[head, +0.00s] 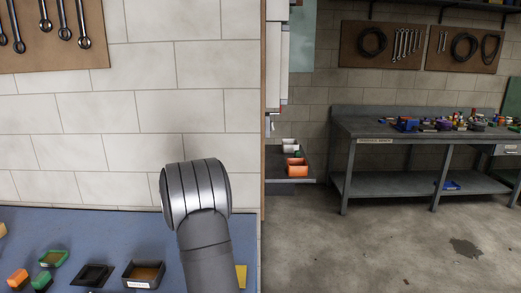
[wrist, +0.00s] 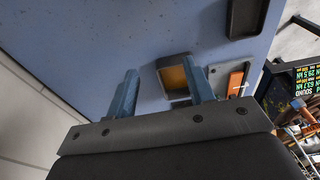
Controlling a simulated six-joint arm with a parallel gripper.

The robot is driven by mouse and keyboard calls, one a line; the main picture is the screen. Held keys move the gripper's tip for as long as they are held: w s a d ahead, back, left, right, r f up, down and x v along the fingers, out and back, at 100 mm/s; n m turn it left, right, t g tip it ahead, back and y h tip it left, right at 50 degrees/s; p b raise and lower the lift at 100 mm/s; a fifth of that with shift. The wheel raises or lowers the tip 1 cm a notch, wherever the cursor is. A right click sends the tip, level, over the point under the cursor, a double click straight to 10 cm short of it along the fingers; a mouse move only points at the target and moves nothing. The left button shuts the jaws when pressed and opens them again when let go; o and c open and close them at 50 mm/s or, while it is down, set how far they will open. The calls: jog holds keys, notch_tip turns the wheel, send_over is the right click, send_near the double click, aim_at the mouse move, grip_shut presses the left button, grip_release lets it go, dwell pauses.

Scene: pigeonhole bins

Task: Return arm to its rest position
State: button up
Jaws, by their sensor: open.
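My gripper (wrist: 160,67) shows in the wrist view with its two blue-grey fingers spread apart. Nothing is held between them. The blue bench top (wrist: 90,45) lies beyond the fingertips, and a small dark bin with a tan inside (wrist: 165,84) shows beside the right finger, partly hidden by it. In the head view my arm rises in front of the wall, above the blue bench top (head: 75,225); the gripper itself is out of that picture.
On the bench in the head view are a labelled black bin (head: 143,284), a flat black tray (head: 92,274), green bins (head: 53,258) and an orange bin (head: 18,277). A dark tray (wrist: 234,20) and an orange piece (wrist: 236,80) show in the wrist view. A cluttered grey workbench (head: 380,187) stands far right.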

jog(key=a+f, duration=0.3)
jog(key=a, duration=0.5)
jog(key=s+a+f, duration=0.1)
jog(key=a+f, duration=0.2)
jog(key=a, duration=0.4)
jog(key=shift+s+a, duration=0.2)
jog(key=shift+a, duration=0.2)
